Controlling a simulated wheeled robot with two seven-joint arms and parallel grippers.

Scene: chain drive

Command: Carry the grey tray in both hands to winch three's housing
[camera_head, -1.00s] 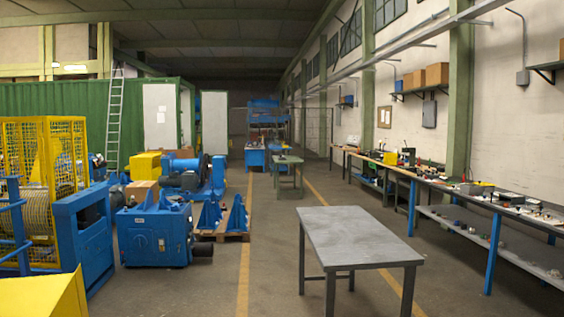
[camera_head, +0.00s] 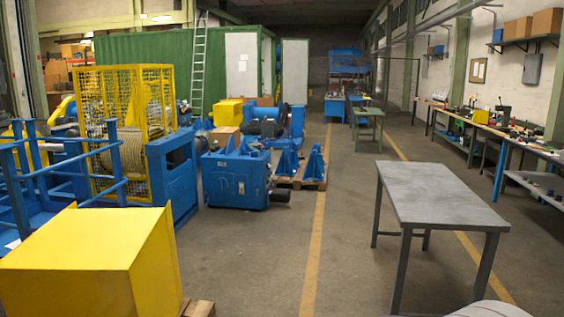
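Neither of my grippers shows in the head view, and I see no grey tray. A blue winch with a yellow mesh cage (camera_head: 122,125) over its drum stands at the left. A separate blue gearbox-like housing (camera_head: 236,178) sits on the floor near the middle. Another blue machine (camera_head: 268,122) stands behind it. I cannot read any number, so I cannot tell which is winch three. A pale rounded shape at the bottom right edge is cut off, and I cannot tell what it is.
A bare grey metal table (camera_head: 440,190) stands at the right. A big yellow box (camera_head: 85,255) fills the lower left beside blue railings (camera_head: 85,165). Blue brackets lie on a pallet (camera_head: 300,183). A long workbench (camera_head: 520,135) lines the right wall. The floor between is clear.

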